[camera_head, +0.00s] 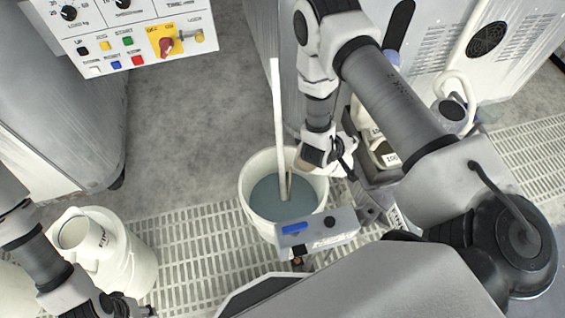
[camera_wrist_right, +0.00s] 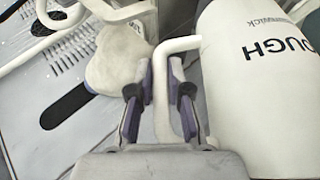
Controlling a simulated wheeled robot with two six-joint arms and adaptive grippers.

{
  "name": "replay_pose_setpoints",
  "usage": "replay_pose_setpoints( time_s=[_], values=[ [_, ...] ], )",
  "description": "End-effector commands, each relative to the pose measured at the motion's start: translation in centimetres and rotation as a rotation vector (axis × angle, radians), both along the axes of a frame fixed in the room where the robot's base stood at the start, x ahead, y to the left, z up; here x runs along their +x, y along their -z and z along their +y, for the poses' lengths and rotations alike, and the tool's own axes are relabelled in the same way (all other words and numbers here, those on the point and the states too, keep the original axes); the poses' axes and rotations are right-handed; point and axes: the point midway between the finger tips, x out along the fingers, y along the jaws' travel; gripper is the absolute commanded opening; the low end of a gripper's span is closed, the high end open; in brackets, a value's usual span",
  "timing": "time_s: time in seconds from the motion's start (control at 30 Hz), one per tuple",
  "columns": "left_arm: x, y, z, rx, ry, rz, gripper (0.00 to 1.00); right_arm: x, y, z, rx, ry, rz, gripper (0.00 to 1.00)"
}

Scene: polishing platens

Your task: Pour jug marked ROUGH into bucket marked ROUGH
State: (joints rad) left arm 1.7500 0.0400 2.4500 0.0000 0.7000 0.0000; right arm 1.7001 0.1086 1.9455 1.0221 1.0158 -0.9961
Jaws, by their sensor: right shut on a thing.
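In the right wrist view my right gripper (camera_wrist_right: 160,88) is shut on the handle of a white jug (camera_wrist_right: 262,95). The visible letters "OUGH" appear upside down on its side. In the head view my right gripper (camera_head: 346,160) is just right of the white bucket (camera_head: 246,205); the jug is mostly hidden there by my arm. The bucket holds grey-blue liquid and a pale upright stick; no marking shows on it. My left gripper (camera_head: 128,306) is at the lower left edge, its fingers too small to read.
A white jug (camera_head: 84,232) and a white container (camera_head: 140,262) stand together at left. A control panel (camera_head: 130,35) is at upper left. A machine with a fan (camera_head: 487,40) stands at upper right. Slotted grating (camera_head: 200,250) covers the floor by the bucket.

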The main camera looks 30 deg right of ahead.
Motion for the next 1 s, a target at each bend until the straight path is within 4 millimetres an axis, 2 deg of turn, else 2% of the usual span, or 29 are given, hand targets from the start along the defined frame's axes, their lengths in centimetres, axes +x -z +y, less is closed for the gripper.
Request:
replay_pose_setpoints(
  time_s=[1.0],
  values=[
    [0.0,0.48,0.0,0.0,0.0,0.0,0.4,-0.34,-0.49,-0.46,-0.067,0.002,0.014,0.0]
  ],
)
